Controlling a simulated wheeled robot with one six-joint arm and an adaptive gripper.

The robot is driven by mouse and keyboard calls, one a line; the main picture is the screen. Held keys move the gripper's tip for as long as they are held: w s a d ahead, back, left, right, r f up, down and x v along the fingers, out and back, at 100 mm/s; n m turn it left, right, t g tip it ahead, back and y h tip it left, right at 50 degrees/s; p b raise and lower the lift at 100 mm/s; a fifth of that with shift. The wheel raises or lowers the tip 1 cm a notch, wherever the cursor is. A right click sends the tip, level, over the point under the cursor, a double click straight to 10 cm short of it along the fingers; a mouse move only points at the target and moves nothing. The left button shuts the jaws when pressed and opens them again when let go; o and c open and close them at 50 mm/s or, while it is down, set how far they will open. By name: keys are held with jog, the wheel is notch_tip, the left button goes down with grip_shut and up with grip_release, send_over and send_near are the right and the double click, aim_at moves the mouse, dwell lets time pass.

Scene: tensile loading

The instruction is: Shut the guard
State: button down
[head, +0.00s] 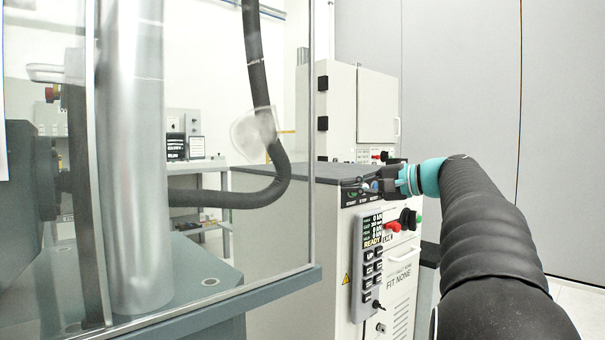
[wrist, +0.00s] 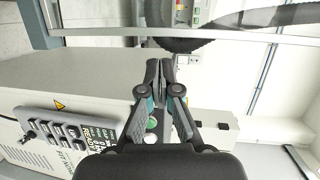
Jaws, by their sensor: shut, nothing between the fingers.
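The guard (head: 210,70) is a clear panel with thin metal edging, at the left of the head view in front of a thick grey column (head: 135,160). Its right edge stands near the cabinet; I cannot tell whether it is fully shut. A pale metal bar, seemingly its frame, crosses the top of the wrist view (wrist: 230,36). My gripper (head: 350,186) is at the cabinet's upper front edge, right of the guard and apart from it. In the wrist view my gripper (wrist: 160,68) has its black fingertips together, with nothing between them.
A white cabinet (head: 285,250) carries a control panel (head: 372,250) reading READY, beside a red knob (head: 392,227). Round buttons sit close to my gripper. A black corrugated hose (head: 257,65) hangs behind the guard. A grey base ledge (head: 215,310) runs under the guard.

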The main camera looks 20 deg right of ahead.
jog(key=d+r+t+y, duration=0.1)
jog(key=d+r+t, duration=0.15)
jog(key=d, duration=0.35)
jog(key=w+a, duration=0.6)
jog(key=a, duration=0.3)
jog(key=shift+w+a+r+g, duration=0.2)
jog(key=shift+w+r+g, duration=0.1)
jog(key=shift+g, duration=0.15)
jog(key=shift+s, duration=0.1)
